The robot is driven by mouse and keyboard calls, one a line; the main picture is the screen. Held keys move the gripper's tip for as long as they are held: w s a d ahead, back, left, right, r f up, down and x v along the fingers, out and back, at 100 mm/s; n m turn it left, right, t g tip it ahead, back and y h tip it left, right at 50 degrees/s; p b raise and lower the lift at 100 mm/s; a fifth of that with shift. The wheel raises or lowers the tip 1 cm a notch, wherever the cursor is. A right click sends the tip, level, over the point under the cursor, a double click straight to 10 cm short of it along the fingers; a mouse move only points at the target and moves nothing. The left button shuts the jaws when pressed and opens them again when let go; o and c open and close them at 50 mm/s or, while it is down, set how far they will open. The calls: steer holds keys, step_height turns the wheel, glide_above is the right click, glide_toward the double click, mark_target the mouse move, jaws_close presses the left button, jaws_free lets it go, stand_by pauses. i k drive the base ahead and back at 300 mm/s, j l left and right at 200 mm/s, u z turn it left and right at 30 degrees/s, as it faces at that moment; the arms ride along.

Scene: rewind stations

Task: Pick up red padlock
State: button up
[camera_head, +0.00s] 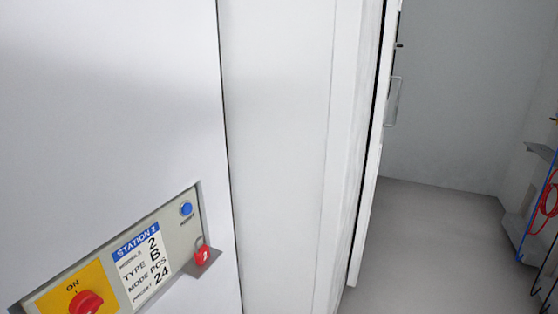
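The red padlock (202,257) is small, with a shackle at its top. It is at the right end of a grey control panel (195,225) set in a white wall, at the lower left of the head view. It sits at a small grey ledge or bracket (212,262); I cannot tell whether it hangs or rests there. My gripper is not in view.
The panel carries a red rotary switch (86,302) on a yellow plate, a Station 2 label (143,264) and a blue button (186,208). A door with a handle (392,101) stands right of the wall. Floor (425,235) beyond is clear; cables (541,205) hang far right.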

mark_target(201, 255)
steer(key=i+l+u, duration=0.1)
steer(key=i+u, duration=0.15)
steer(key=i, duration=0.15)
steer(key=i+l+u, duration=0.25)
steer(key=i, duration=0.2)
